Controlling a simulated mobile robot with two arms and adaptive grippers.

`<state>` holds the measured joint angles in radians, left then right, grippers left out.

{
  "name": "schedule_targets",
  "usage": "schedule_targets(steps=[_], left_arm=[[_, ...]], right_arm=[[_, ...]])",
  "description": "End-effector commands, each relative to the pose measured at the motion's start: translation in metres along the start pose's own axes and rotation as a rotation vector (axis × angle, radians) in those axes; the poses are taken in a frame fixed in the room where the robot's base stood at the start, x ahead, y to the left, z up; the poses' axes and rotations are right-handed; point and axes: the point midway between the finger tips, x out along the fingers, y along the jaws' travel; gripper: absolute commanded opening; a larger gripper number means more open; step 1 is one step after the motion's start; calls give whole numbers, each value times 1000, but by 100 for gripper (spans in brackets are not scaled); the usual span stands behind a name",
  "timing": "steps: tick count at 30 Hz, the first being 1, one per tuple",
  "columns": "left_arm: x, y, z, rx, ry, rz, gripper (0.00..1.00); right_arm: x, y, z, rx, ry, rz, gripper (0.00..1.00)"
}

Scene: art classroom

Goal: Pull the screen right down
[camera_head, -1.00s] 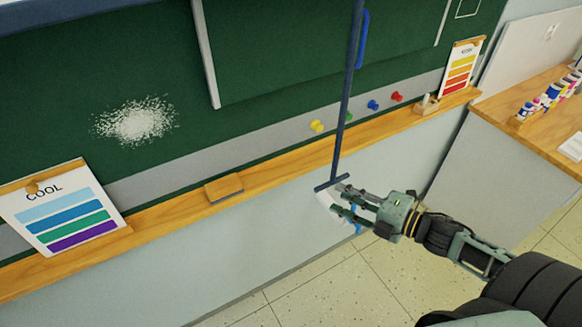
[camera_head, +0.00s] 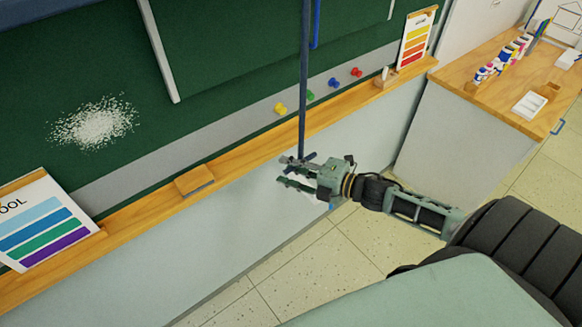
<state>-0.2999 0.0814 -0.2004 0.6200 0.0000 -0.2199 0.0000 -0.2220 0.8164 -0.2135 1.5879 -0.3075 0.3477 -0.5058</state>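No pull-down screen can be made out for sure. A thin dark blue rod (camera_head: 303,80) hangs in front of the green chalkboard (camera_head: 235,50) and ends in a short crossbar at the bottom. My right gripper (camera_head: 282,171) is at this crossbar, just below the chalk ledge. Its fingers are spread apart. The upper finger overlaps the crossbar, and I cannot tell whether they touch. A bright blue handle (camera_head: 316,22) is beside the rod at the top edge. My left gripper is out of view.
The wooden ledge (camera_head: 140,216) holds an eraser (camera_head: 194,180), a cool-colour chart (camera_head: 45,225) and a warm-colour chart (camera_head: 415,40). Coloured pins sit on the grey strip. A wooden counter (camera_head: 455,75) with paint bottles stands at right. The floor below the ledge looks clear.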

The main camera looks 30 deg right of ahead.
Motion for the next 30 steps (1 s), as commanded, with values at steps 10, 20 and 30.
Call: schedule_targets(steps=[10, 20, 30], left_arm=[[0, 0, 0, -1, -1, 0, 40], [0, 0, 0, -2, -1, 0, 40], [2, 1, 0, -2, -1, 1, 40]], right_arm=[[0, 0, 0, 0, 0, 0, 12], [0, 0, 0, 1, 0, 1, 0], [0, -2, 0, 2, 0, 1, 0]])
